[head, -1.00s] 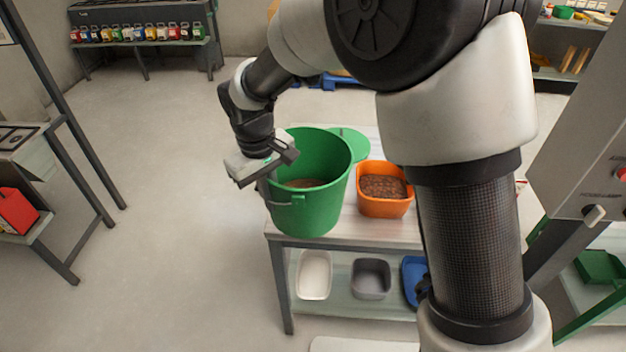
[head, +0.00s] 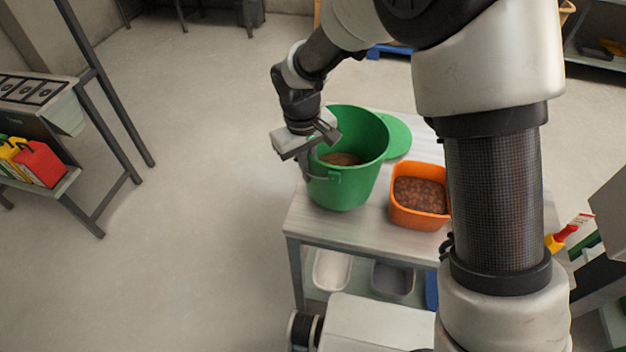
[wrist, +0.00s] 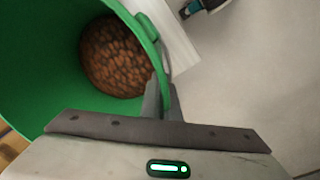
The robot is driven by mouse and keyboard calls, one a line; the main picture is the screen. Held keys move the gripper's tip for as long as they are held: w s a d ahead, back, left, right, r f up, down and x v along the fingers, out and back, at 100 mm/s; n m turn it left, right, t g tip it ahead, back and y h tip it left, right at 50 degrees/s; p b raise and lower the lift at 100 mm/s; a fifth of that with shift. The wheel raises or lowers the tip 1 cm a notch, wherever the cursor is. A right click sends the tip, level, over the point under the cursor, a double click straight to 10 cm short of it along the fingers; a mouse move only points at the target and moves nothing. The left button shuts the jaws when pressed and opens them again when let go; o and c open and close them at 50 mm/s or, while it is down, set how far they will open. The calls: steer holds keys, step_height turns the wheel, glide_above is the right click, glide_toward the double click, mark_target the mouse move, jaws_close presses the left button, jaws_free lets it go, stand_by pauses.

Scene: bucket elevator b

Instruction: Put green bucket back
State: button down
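The green bucket (head: 345,185) is upright over the left part of the table, with brown pellets inside. Whether its base touches the tabletop is hard to tell. My gripper (head: 310,165) is at the bucket's left rim. In the wrist view, my gripper's fingers (wrist: 164,100) are close together, with the bucket's rim (wrist: 150,50) running between them, so they look shut on it. The pellets (wrist: 115,58) show inside the bucket there. A round green lid (head: 399,136) lies on the table behind the bucket, partly hidden by it.
An orange bin (head: 419,215) with brown pellets stands on the table (head: 330,230), right of the bucket. White and grey bins sit on the shelf below. My arm hides the table's right part. A rack with red and yellow containers (head: 38,163) stands left; the floor between is clear.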

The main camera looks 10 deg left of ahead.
steer(key=shift+w+f, duration=0.1)
steer(key=shift+f, duration=1.95)
steer(key=shift+f, duration=0.2)
steer(key=c, duration=2)
jaws_free()
